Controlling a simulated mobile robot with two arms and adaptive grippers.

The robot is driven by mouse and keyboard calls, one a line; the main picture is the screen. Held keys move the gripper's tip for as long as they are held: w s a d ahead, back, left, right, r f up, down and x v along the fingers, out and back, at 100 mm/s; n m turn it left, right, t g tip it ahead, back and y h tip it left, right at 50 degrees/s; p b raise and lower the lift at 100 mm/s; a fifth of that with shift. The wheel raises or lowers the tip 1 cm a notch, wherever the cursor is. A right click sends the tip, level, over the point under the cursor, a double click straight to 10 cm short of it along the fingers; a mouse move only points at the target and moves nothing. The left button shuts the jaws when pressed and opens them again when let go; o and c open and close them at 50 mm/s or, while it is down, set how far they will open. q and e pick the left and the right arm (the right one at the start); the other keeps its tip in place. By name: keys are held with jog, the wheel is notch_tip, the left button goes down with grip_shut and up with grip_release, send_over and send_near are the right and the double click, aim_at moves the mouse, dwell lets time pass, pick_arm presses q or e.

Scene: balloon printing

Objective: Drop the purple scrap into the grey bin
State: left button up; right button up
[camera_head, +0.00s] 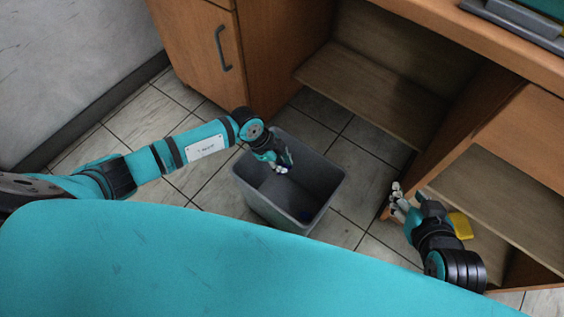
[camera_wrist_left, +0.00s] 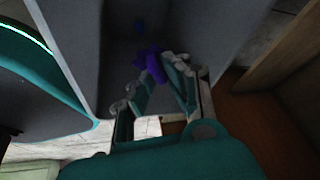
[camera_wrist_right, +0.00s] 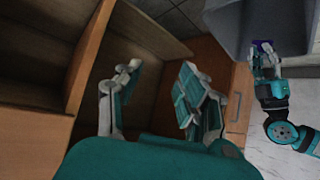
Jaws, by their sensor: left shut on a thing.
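The grey bin (camera_head: 330,190) stands open on the tiled floor in the middle of the head view. My left gripper (camera_head: 281,166) reaches over it from the left, with its fingers at the bin's mouth. In the left wrist view the purple scrap (camera_wrist_left: 152,62) is crumpled at the fingertips of my left gripper (camera_wrist_left: 158,78), which is shut on it. My right gripper (camera_wrist_right: 160,85) is open and empty, right of the bin.
A wooden cabinet (camera_head: 195,45) with a handle stands behind the bin. An open-shelved wooden desk (camera_head: 370,95) is behind and to the right, close to my right gripper. Bare floor tiles (camera_head: 150,120) show left of the bin.

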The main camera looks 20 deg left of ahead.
pick_arm(q)
jog(key=shift+f, duration=0.1)
pick_arm(e)
jog(key=shift+w+a+r+t, duration=0.25)
jog(key=shift+w+r+t, duration=0.25)
jog(key=shift+w+r, duration=0.1)
pick_arm(q)
jog(key=o, duration=0.8)
jog(key=v, duration=1.2)
jog(key=shift+d, duration=0.1)
